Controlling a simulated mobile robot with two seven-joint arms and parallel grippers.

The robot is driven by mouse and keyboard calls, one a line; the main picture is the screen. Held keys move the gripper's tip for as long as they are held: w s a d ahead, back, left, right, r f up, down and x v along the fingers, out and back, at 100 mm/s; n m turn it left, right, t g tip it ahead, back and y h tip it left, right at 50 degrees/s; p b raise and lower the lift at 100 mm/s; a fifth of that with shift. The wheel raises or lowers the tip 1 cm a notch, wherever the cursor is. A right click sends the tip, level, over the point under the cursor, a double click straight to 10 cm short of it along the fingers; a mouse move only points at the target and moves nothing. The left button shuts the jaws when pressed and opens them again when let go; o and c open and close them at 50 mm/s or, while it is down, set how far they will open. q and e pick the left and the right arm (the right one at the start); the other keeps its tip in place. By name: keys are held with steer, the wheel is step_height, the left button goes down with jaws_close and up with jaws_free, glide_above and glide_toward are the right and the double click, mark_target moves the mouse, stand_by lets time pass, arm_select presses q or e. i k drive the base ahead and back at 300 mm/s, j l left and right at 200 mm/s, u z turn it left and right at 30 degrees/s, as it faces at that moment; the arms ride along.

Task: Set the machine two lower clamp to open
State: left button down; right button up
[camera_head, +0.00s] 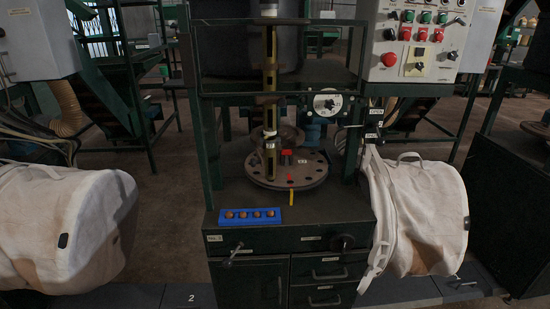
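A dark green machine (285,235) stands in the middle, with a small label at its front left that seems to read "NO. 2". A lever with a pale knob (231,256) sticks out of its front left. A dark round knob (343,242) sits at the front right, beside a small label. A white-faced dial with a dark handle (328,103) is mounted higher on the right. I cannot read which of these is the lower clamp control, or its setting. Neither of my grippers is in view.
White fabric bags (70,225) (428,205) hang left and right of the machine. A grey control panel (415,40) with buttons and switches is at upper right. A blue tray (250,216) and a round plate (286,170) sit on the machine top. Floor shows behind at left.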

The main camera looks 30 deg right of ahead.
mark_target(253, 163)
steer(key=i+l, duration=0.1)
steer(key=l, duration=0.9)
steer(key=i+l+z, duration=0.1)
steer(key=l, duration=0.45)
steer(key=i+l, duration=0.15)
steer(key=l, duration=0.35)
steer(key=i+l, duration=0.1)
steer(key=l, duration=0.4)
steer(key=i+l, duration=0.1)
steer(key=l, duration=0.4)
steer(key=z, duration=0.05)
